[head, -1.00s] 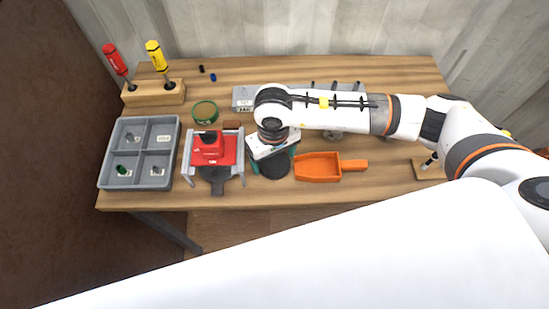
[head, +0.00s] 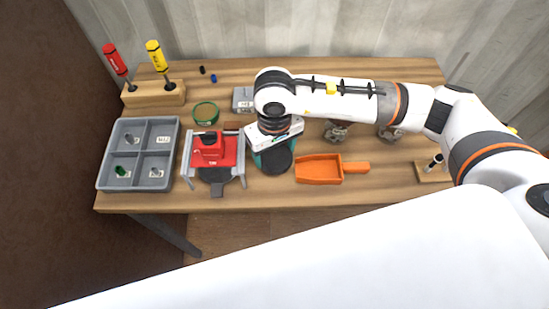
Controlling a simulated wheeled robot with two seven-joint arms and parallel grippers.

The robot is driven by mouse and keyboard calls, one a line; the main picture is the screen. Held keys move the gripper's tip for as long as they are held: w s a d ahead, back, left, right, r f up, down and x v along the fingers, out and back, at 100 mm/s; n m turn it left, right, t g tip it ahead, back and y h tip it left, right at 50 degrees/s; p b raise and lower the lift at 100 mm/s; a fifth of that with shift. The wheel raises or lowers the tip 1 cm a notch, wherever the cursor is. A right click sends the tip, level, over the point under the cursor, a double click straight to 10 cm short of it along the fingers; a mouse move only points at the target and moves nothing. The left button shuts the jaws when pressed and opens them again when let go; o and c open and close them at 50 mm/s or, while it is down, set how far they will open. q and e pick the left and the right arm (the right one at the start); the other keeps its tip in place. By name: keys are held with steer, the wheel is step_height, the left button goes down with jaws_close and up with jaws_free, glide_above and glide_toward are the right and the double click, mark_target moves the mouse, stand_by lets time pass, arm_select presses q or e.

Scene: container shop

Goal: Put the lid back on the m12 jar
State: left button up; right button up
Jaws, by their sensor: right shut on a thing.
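My right gripper (head: 275,143) is low over the table, seen from above and partly hidden by its own wrist. It is shut on a dark round lid (head: 277,162). A teal jar (head: 257,162) shows in small parts around and under the lid, mostly covered. I cannot tell whether the lid touches the jar's rim, and no m12 label is readable. My left gripper is not in view.
A red device (head: 216,150) in a grey frame stands left of the jar, with a green round container (head: 205,112) behind it. An orange scoop (head: 318,169) lies close right. A grey divided tray (head: 139,184) and a screwdriver block (head: 150,96) are at left.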

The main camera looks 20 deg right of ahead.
mark_target(275, 155)
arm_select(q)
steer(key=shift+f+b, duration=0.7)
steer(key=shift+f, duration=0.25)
arm_select(e)
step_height(275, 155, up, 6)
steer(key=shift+r, duration=0.2)
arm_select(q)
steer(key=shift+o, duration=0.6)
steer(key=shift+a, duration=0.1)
arm_select(e)
steer(key=shift+d, duration=0.1)
